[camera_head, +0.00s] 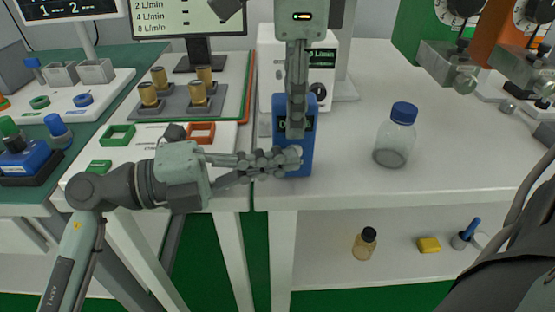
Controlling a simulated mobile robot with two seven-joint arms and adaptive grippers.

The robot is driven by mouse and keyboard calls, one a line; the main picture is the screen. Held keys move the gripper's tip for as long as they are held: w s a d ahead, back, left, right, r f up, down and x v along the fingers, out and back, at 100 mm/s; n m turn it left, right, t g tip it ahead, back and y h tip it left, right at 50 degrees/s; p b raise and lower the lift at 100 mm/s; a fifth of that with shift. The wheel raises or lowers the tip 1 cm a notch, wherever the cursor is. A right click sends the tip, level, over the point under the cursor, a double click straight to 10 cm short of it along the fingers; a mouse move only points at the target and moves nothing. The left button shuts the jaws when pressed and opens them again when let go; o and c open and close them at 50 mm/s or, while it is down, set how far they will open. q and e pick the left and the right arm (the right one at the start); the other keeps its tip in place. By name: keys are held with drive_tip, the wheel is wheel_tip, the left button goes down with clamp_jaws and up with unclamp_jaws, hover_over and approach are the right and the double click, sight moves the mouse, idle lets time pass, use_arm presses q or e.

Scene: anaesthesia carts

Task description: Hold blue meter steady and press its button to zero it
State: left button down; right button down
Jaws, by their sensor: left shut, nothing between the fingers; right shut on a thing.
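The blue meter (308,160) stands upright near the front edge of the white table, below the centre of the head view. A small dark display with green digits shows on its upper front, partly covered by my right gripper. My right gripper (296,130) comes down from above and is shut on the meter's upper part. My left gripper (296,157) comes in from the left, shut and empty, with its fingertips at the lower front of the meter. The fingertips cover the spot on the meter's face where they point, so the button is hidden. I cannot tell whether they touch it.
A clear bottle with a blue cap (396,135) stands right of the meter. A white device (268,65) with a green readout stands behind it. A rack of brass cylinders (190,98) is at left. A shelf below holds a small amber bottle (364,244) and a yellow block (428,245).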

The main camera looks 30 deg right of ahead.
use_arm(q)
drive_tip(key=shift+a, duration=0.15)
drive_tip(key=a, duration=1.1)
drive_tip(key=shift+s+a, duration=0.2)
use_arm(e)
drive_tip(key=shift+f, duration=0.1)
drive_tip(key=c, duration=1)
unclamp_jaws()
